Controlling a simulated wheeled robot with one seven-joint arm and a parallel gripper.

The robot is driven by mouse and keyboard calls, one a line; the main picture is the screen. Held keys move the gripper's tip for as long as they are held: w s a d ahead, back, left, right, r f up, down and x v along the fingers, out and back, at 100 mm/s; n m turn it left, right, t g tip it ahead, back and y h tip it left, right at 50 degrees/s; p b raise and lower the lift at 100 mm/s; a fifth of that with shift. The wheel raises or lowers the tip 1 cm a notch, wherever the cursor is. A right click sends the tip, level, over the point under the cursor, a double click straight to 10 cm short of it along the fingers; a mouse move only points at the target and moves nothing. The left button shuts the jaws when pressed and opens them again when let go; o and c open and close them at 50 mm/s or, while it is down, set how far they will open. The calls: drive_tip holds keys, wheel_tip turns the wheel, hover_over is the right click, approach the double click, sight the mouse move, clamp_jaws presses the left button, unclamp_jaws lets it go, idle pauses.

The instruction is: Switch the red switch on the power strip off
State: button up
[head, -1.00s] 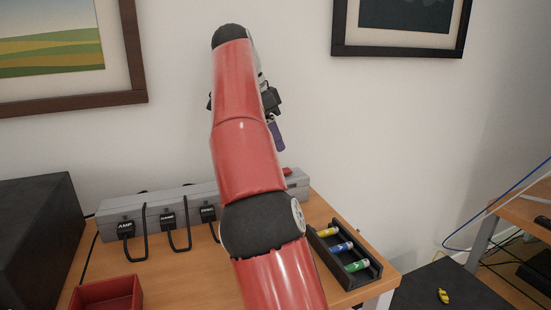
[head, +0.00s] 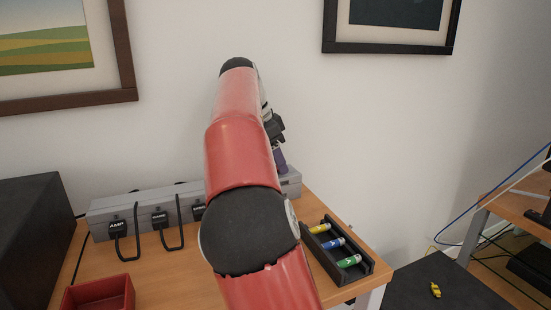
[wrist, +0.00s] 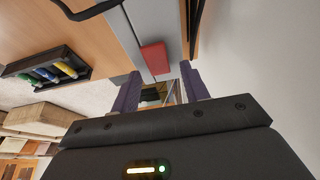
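The grey power strip (head: 120,201) lies along the back of the wooden desk against the wall, with black plugs in it. In the wrist view, the red switch (wrist: 154,57) sits on the strip's grey top (wrist: 150,22) near its end. I cannot tell which way it is tipped. My gripper (wrist: 160,80) is open and empty, its two purple fingers apart, with the switch just ahead of the gap between them. In the head view, my gripper (head: 281,160) is just above the strip's right end and hides the switch; contact cannot be told.
A black tray (head: 352,277) of several coloured batteries sits on the desk's right side. A red box (head: 100,295) is at the front left, and a large dark box (head: 30,240) stands at the left. Cords loop in front of the strip.

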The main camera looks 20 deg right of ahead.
drive_tip(key=c, duration=0.9)
drive_tip(key=shift+a+f+h+b, duration=0.15)
drive_tip(key=shift+f+h+b, duration=0.05)
drive_tip(key=shift+h+b, duration=0.25)
drive_tip(key=shift+a+r+h, duration=0.1)
drive_tip(key=shift+h, duration=0.25)
drive_tip(key=shift+r, duration=0.1)
drive_tip(key=o, duration=1)
drive_tip(key=shift+c, duration=0.2)
drive_tip(key=shift+r, duration=0.1)
